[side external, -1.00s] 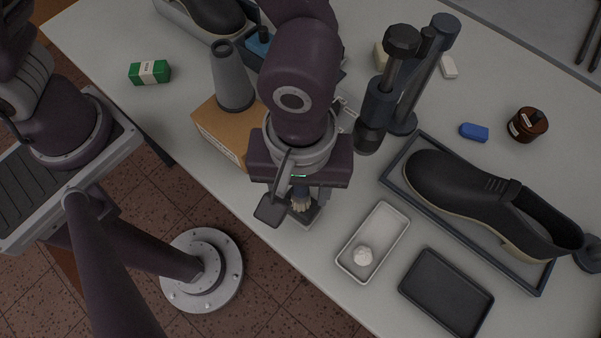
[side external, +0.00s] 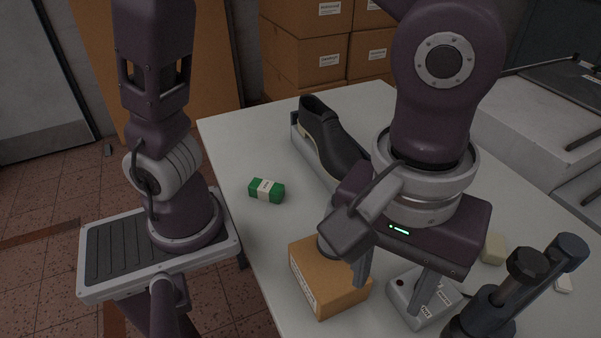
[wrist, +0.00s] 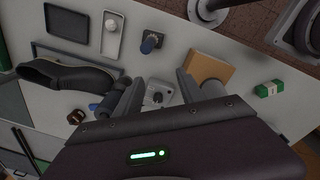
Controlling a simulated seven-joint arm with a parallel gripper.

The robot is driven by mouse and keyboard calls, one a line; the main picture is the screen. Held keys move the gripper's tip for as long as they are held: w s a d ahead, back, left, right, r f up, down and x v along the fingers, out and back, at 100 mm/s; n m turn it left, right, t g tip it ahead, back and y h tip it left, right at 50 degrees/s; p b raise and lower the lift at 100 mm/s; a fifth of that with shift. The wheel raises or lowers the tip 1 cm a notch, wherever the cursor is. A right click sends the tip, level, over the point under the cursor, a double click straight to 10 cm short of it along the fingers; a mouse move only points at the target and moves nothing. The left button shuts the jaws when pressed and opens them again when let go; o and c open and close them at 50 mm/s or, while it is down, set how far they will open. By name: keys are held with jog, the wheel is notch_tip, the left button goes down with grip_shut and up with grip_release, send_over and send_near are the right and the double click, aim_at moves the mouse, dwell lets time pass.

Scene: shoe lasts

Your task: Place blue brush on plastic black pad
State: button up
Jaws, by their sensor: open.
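The blue brush (wrist: 149,43) stands on the table in the wrist view, small and partly blurred. The black plastic pad (wrist: 66,22) is a shallow dark tray at the upper left of that view, with a pale tray between it and the brush. Neither brush nor pad shows in the side external view. My gripper (side external: 392,282) is open and empty, above the table near the cardboard box and a grey control box. In the wrist view my gripper (wrist: 160,90) has its fingers spread, apart from the brush.
The grey control box (side external: 420,300) is close below. Dark upright cylinders (side external: 490,312) stand at right. The pale tray (wrist: 111,30) holds a white lump. A black shoe (wrist: 62,74) lies left.

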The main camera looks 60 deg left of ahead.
jog(key=w+a+r+m+t, duration=0.1)
jog(key=a+r, duration=0.2)
jog(key=a, duration=0.4)
jog(key=a+r+m+t, duration=0.1)
jog(key=a+r, duration=0.2)
jog(key=a, duration=0.3)
jog(key=s+a+m+t, duration=0.3)
jog(key=s+a+m, duration=0.1)
jog(key=a, duration=0.6)
jog(key=shift+s+a+f, duration=0.25)
jog(key=shift+s+f, duration=0.15)
jog(key=shift+s, duration=0.15)
